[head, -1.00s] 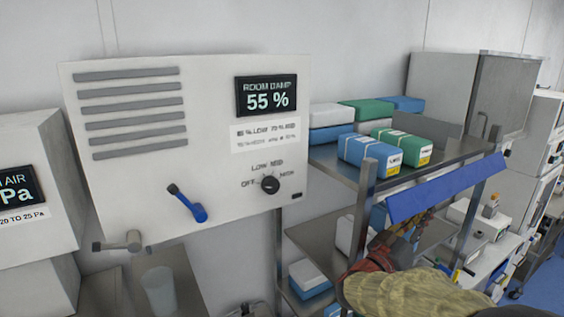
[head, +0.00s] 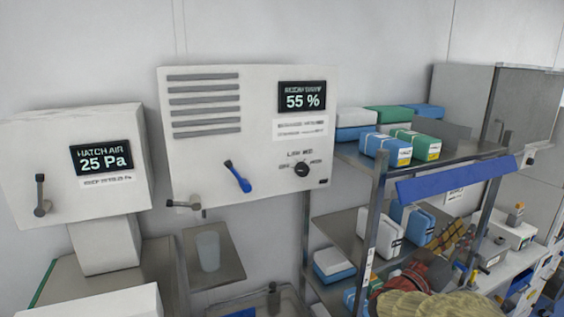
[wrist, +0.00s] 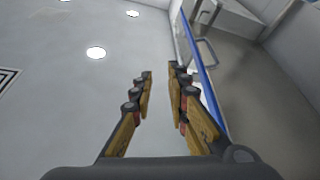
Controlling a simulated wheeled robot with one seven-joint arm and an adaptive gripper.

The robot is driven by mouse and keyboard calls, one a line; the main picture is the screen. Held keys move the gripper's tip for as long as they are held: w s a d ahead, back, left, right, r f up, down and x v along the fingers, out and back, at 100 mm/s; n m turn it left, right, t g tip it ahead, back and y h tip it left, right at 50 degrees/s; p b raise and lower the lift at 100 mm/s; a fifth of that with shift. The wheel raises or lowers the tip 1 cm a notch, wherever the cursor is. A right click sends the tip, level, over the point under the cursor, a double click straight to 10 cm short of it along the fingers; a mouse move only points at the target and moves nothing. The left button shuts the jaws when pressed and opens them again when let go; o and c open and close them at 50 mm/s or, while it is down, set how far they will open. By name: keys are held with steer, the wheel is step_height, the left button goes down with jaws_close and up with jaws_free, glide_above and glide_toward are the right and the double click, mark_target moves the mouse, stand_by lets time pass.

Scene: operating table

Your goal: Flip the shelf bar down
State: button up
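The shelf bar (head: 455,179) is a long blue strip along the front edge of the upper steel shelf, its broad face outward. My gripper (head: 462,232) is below the bar in the head view, in front of the lower shelf, with tan and dark fingers. In the wrist view my gripper (wrist: 160,75) points upward. Its fingers are apart with nothing between them. The blue bar (wrist: 203,72) runs just right of the right finger there; whether they touch I cannot tell.
The upper shelf (head: 455,151) holds several blue, green and white packs. A steel post (head: 374,220) stands left of the bar. A wall panel reading 55 % (head: 250,130) and a hatch air box (head: 75,160) are further left. A steel cabinet (head: 462,95) stands behind right.

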steer(key=w+a+f+n+t+y+b, duration=0.2)
steer(key=w+a+n+t+y+b, duration=0.3)
steer(key=a+y, duration=0.35)
steer(key=s+a+f+n+g+y+b, duration=0.1)
steer(key=s+a+f+y, duration=0.1)
steer(key=a+f+y, duration=0.3)
steer(key=s+a+f+n+g+y+b, duration=0.1)
steer(key=s+a+f+y+b, duration=0.2)
steer(key=a, duration=0.4)
steer(key=s+a+f+g+y+b, duration=0.1)
steer(key=s+f+g, duration=0.3)
steer(key=s+f, duration=0.4)
steer(key=s+a+f+n+g+y+b, duration=0.1)
steer(key=s+f, duration=0.8)
steer(key=s, duration=1)
steer(key=a+g+b, duration=0.1)
steer(key=g+b, duration=0.1)
steer(key=g, duration=0.1)
steer(key=shift+a+f+g, duration=0.3)
steer(key=shift+a+g, duration=0.05)
steer(key=shift+g, duration=0.05)
